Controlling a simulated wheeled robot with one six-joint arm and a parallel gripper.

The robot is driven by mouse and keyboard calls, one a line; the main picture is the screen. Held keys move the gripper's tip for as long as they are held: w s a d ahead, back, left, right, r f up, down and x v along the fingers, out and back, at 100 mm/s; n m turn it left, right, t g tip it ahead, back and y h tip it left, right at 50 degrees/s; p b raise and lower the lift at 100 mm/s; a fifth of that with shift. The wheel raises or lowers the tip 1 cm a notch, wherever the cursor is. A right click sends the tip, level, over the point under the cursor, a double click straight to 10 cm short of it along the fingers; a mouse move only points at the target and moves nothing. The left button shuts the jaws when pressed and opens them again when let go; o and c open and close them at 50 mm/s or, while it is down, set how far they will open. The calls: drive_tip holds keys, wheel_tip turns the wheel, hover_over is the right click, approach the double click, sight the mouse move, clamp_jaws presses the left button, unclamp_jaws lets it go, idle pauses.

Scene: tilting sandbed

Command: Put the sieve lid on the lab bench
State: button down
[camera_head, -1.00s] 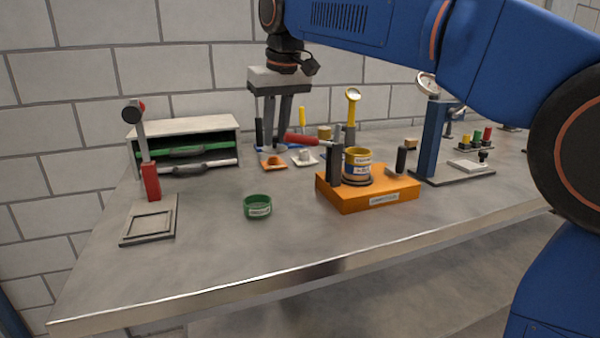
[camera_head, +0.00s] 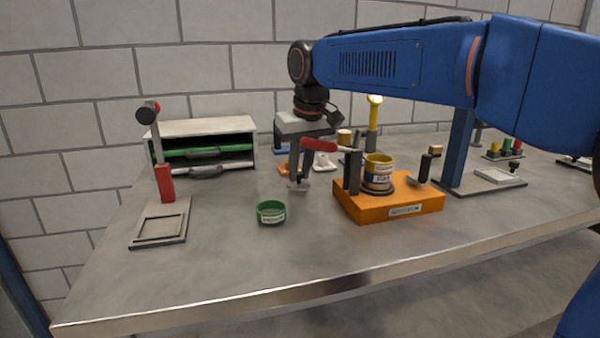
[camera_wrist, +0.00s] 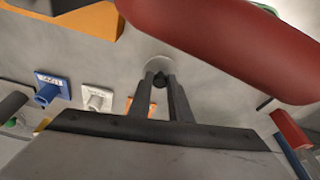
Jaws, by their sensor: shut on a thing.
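My gripper (camera_head: 299,180) is shut on the dark knob of the sieve lid, a small grey disc (camera_head: 298,187). In the wrist view the two fingers (camera_wrist: 161,85) pinch the knob, and part of the grey lid (camera_wrist: 158,66) shows beyond their tips. The lid is low over the grey lab bench (camera_head: 220,260), behind the green ring and left of the orange base. I cannot tell whether it touches the bench top. The red clamp handle (camera_head: 318,144) crosses in front of the gripper body and hides part of the fingers.
An orange base (camera_head: 390,208) with a yellow cup (camera_head: 378,170) and toggle clamp stands just right of the gripper. A green ring (camera_head: 271,212) lies in front. Small white (camera_wrist: 97,98) and blue (camera_wrist: 50,92) pieces lie nearby. The front left bench is clear.

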drive_tip(key=shift+f, duration=0.45)
drive_tip(key=shift+f, duration=0.1)
drive_tip(key=c, duration=1.6)
unclamp_jaws()
drive_tip(key=shift+c, duration=0.2)
drive_tip(key=v, duration=1.2)
